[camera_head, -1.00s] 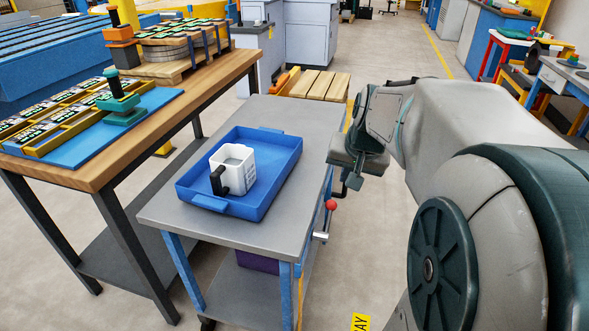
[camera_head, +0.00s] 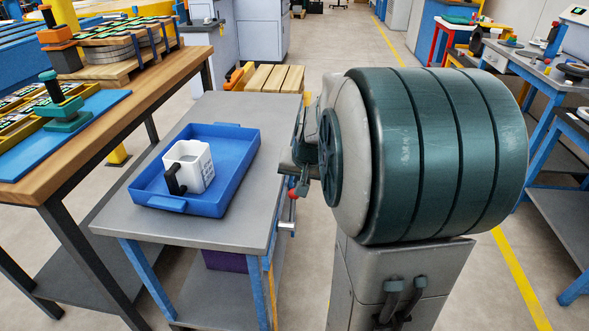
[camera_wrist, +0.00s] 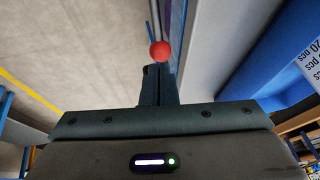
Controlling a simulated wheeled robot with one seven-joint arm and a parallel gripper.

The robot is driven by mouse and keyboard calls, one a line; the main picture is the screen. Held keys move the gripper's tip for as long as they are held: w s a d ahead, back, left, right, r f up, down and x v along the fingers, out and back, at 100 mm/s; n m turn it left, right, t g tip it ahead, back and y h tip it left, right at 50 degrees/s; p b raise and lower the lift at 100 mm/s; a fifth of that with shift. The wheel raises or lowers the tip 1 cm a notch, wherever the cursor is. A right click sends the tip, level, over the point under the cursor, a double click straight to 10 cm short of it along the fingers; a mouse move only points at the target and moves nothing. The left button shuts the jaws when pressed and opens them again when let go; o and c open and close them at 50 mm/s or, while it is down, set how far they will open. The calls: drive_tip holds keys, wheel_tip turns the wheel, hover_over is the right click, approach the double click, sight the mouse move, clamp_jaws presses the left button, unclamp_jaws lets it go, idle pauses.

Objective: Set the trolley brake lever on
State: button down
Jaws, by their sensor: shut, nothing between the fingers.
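The trolley (camera_head: 240,108) has a grey top and blue legs. Its brake lever (camera_head: 291,212) is on the right side, a metal rod with a red knob (camera_head: 292,194) at its upper end. In the wrist view the red knob (camera_wrist: 160,50) shows right at the fingertips, with the rod running beyond it. My gripper (camera_head: 303,187) is close by the knob, partly hidden by my arm in the head view. In the wrist view my gripper (camera_wrist: 158,72) has its fingers together with nothing between them. I cannot tell whether they touch the knob.
A blue tray (camera_head: 226,160) with a white handled container (camera_head: 190,165) stands on the trolley. A wooden workbench (camera_head: 110,128) is to the left. A wooden pallet (camera_head: 275,78) lies behind the trolley. The floor to the right is open up to a blue-framed table (camera_head: 548,120).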

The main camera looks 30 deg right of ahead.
drive_tip(key=x, duration=0.3)
drive_tip(key=shift+w+f+b, duration=0.15)
drive_tip(key=shift+f+b, duration=0.2)
drive_tip(key=shift+b, duration=0.05)
drive_tip(key=shift+w+d+p, duration=0.1)
drive_tip(key=shift+p, duration=0.25)
